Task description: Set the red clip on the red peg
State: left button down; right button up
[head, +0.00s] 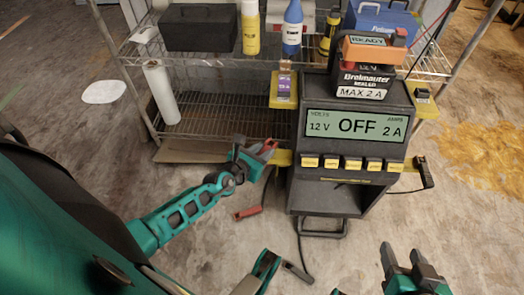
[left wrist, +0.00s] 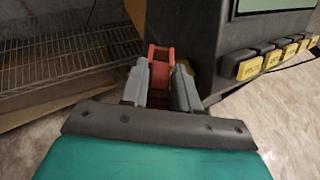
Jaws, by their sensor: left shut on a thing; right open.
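My left gripper (head: 256,153) is shut on the red clip (head: 268,147), at the left side of the charger. The clip also shows upright between the fingers in the left wrist view (left wrist: 161,72). A yellow bracket (head: 283,158) sticks out of the charger's left side, right beside the clip. I cannot tell whether the clip touches it. I cannot make out the red peg; the gripper and clip may hide it. My right gripper (head: 404,258) is open and empty at the lower right, away from the charger.
The charger (head: 355,125) reads OFF, with yellow buttons below its screen. A black clip (head: 425,172) sits at its right bracket. A battery (head: 362,78) stands on top. A wire shelf (head: 225,110) is behind left. A red-ended piece (head: 248,213) lies low near a cable.

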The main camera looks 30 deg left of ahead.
jog(key=shift+r, duration=0.15)
pick_arm(q)
jog(key=shift+f+b, duration=1.25)
jog(key=shift+f, duration=0.2)
pick_arm(e)
jog(key=shift+f, duration=1.3)
pick_arm(q)
jog(key=c, duration=0.8)
grip_release()
jog(key=shift+o, duration=0.2)
jog(key=d+p+v, duration=0.1)
jog(key=p+v, duration=0.3)
jog(key=v, duration=0.9)
jog(key=shift+a, duration=0.5)
pick_arm(e)
jog(key=shift+s+d+r, duration=0.1)
jog(key=shift+d+r, duration=0.1)
jog(key=shift+r, duration=0.55)
jog(key=shift+d+r, duration=0.15)
jog(key=shift+r, duration=0.55)
pick_arm(q)
jog(key=shift+r, duration=0.1)
